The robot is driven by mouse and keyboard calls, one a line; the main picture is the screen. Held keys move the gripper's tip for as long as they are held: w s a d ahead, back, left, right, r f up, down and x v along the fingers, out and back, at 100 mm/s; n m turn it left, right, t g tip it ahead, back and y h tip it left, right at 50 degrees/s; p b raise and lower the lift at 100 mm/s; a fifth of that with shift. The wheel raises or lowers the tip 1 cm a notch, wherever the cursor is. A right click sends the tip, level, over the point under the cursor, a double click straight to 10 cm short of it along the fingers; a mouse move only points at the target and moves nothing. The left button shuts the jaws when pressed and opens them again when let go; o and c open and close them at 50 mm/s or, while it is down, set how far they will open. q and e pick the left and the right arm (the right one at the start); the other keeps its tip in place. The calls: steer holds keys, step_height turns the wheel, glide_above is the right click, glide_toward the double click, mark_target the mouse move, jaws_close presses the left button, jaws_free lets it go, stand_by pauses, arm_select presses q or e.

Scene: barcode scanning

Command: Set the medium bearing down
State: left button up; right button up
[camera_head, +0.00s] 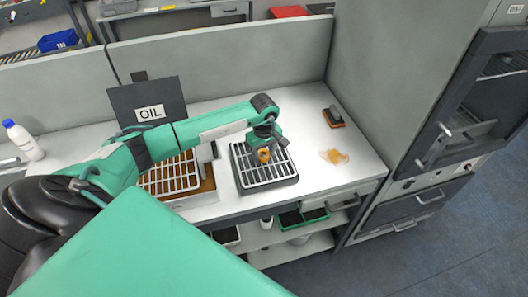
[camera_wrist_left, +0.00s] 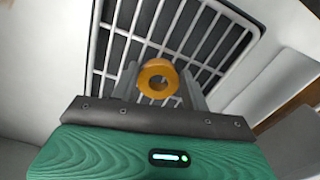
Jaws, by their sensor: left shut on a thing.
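The medium bearing (camera_wrist_left: 158,77) is an orange-brown ring with a hole through it. My left gripper (camera_wrist_left: 160,92) is shut on it in the left wrist view. In the head view the left gripper (camera_head: 265,150) holds the bearing (camera_head: 264,155) over a dark tray with a white grid rack (camera_head: 269,181). The same rack (camera_wrist_left: 228,52) lies behind the bearing in the wrist view. I cannot tell whether the bearing touches the grid. My right gripper is in neither view.
A second grid tray with brown liquid (camera_head: 172,187) stands left of the rack, before a dark OIL sign (camera_head: 150,113). An orange-brown spill (camera_head: 334,156) and a brush-like block (camera_head: 333,117) lie to the right. A white bottle (camera_head: 22,140) stands far left. A grey partition (camera_head: 220,62) closes the back.

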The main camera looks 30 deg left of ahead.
mark_target(264, 156)
arm_select(q)
steer(key=shift+f, duration=0.15)
steer(key=o, duration=1.1)
steer(key=shift+c, duration=0.2)
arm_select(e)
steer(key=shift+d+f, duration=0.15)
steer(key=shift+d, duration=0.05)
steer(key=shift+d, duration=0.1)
arm_select(q)
steer(key=shift+r, duration=0.35)
step_height(264, 156, up, 12)
steer(key=b, duration=0.5)
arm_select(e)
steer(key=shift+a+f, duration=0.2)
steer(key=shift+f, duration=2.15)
arm_select(q)
steer(key=shift+f, duration=0.15)
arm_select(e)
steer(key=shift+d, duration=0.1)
